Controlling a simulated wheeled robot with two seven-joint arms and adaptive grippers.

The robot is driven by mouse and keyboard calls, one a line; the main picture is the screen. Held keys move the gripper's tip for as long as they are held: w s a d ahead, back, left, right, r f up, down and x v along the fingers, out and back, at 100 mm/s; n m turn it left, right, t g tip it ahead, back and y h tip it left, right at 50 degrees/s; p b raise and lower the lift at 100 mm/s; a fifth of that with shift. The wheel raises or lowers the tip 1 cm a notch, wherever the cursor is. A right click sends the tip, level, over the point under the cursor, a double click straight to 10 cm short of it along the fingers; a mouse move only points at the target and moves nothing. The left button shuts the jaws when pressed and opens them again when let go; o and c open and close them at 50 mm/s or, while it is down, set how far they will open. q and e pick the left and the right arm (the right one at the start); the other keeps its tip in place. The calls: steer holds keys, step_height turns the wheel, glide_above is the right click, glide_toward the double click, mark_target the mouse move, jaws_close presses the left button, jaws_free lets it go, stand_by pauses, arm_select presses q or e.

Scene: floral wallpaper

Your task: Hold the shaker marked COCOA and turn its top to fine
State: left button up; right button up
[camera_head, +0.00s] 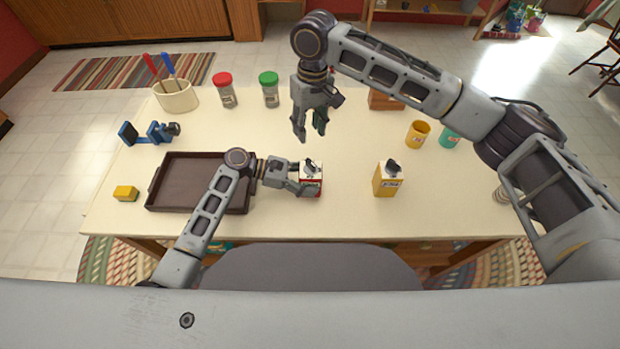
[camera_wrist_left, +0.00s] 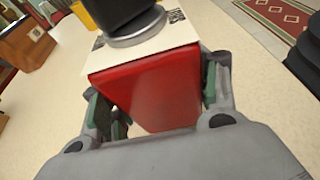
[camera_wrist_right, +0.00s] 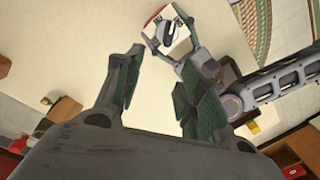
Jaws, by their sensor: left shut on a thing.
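A red and white box-shaped shaker (camera_head: 311,180) with a dark knob on its white top stands at the front middle of the table. Its side lettering is too small to read surely. My left gripper (camera_head: 305,188) is shut on its sides; the left wrist view shows the red face (camera_wrist_left: 150,95) between the fingers. The dark top (camera_wrist_left: 130,25) is cut off there, so its setting cannot be read. My right gripper (camera_head: 310,132) is open and empty, pointing down above the table behind the shaker. The right wrist view shows its fingers apart (camera_wrist_right: 160,85) and the held shaker (camera_wrist_right: 170,32) beyond.
A similar yellow shaker (camera_head: 385,181) stands to the right. A brown tray (camera_head: 160,208) lies left, under my left arm. Red-lidded (camera_head: 226,92) and green-lidded (camera_head: 270,91) jars, a utensil crock (camera_head: 176,97), a blue device (camera_head: 150,133), a yellow cup (camera_head: 418,135) and a teal cup (camera_head: 448,138) stand farther back.

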mark_target(311, 162)
steer(key=shift+s+d+f+n+g+h, duration=0.15)
steer(key=shift+s+f+h, duration=0.1)
steer(key=shift+s, duration=0.35)
steer(key=shift+s+f+n+g+h, duration=0.1)
steer(key=shift+s+f+n+h, duration=0.15)
steer(key=shift+s, duration=0.35)
steer(key=shift+s+d+f+n+g+h, duration=0.15)
steer(key=shift+s+h, duration=0.15)
steer(key=shift+s, duration=0.3)
steer(key=shift+a, duration=0.1)
steer(key=shift+f, duration=4.25)
jaws_close()
